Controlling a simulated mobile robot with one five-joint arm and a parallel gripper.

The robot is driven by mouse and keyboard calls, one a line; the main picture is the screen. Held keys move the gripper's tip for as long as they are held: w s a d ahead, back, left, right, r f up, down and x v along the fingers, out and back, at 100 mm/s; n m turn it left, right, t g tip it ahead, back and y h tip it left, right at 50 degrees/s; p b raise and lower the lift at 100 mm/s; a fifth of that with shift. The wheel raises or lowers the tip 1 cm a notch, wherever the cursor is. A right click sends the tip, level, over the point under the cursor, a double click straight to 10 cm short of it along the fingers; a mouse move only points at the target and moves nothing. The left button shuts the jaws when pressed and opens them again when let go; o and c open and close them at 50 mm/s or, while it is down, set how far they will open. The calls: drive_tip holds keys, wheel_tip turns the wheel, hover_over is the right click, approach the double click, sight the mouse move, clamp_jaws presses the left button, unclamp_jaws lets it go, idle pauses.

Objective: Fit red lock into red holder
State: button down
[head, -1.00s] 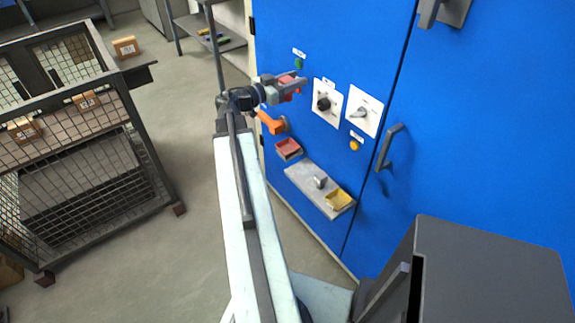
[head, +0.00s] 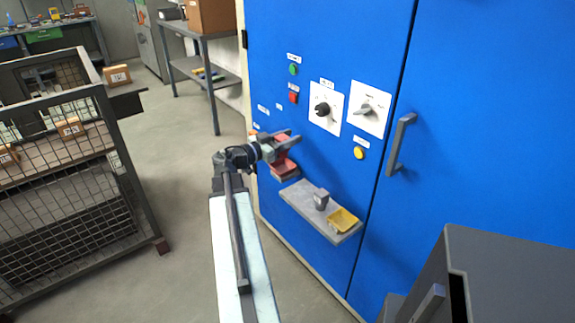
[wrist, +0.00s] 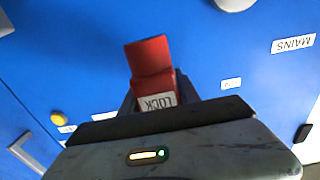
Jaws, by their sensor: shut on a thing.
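The red lock (head: 282,142) is in the jaws of my gripper (head: 291,141), in front of the blue cabinet. Its white LOCK label shows upside down in the wrist view, where the lock (wrist: 155,89) stands out beyond the jaws. The red holder (head: 286,172) is a small open tray on the cabinet face, directly below the lock in the head view. The two look very close there; I cannot tell whether they touch. In the wrist view I cannot tell whether the upper red part is lock or holder.
Knobs, buttons and a door handle (head: 400,145) project from the cabinet. A mesh cart (head: 75,205) stands at left, with open floor between.

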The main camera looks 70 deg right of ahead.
drive_tip(key=shift+f+b, duration=2.8)
drive_tip(key=shift+f, duration=0.75)
drive_tip(key=c, duration=0.9)
unclamp_jaws()
drive_tip(key=v, duration=0.8)
drive_tip(key=shift+d+r, duration=0.1)
drive_tip(key=shift+r, duration=0.1)
